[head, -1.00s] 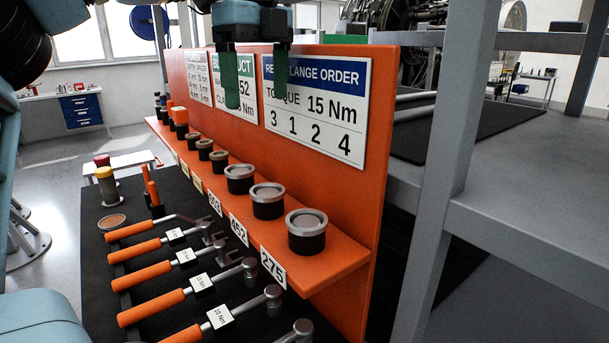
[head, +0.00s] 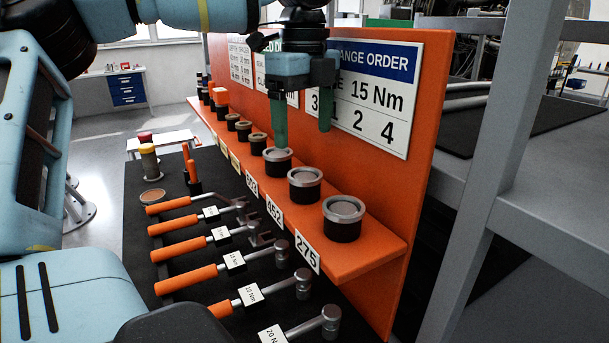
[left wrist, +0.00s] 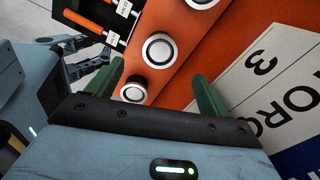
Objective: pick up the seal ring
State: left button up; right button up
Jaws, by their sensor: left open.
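Several silver-rimmed rings sit on dark round holders along an orange shelf. The nearest ring (head: 344,209) is above the 275 label, the middle ring (head: 305,177) above the 452 label, and a third ring (head: 277,154) behind them. I cannot tell which is the seal ring meant. My left gripper (head: 302,127) is open and empty, its green fingers pointing down over the shelf. One fingertip overlaps the third ring's top in the head view; contact cannot be told.
An orange back panel (head: 425,110) with printed signs rises right behind the gripper. Orange-handled tools (head: 190,276) lie on a dark surface below the shelf. Grey frame posts (head: 497,150) stand at right. Smaller dark holders (head: 232,122) continue along the shelf.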

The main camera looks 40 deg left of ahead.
aim_at(304, 176)
pick_arm(q)
jog(key=shift+f, duration=3.4)
jog(key=shift+f, duration=0.2)
jog(key=c, duration=1.2)
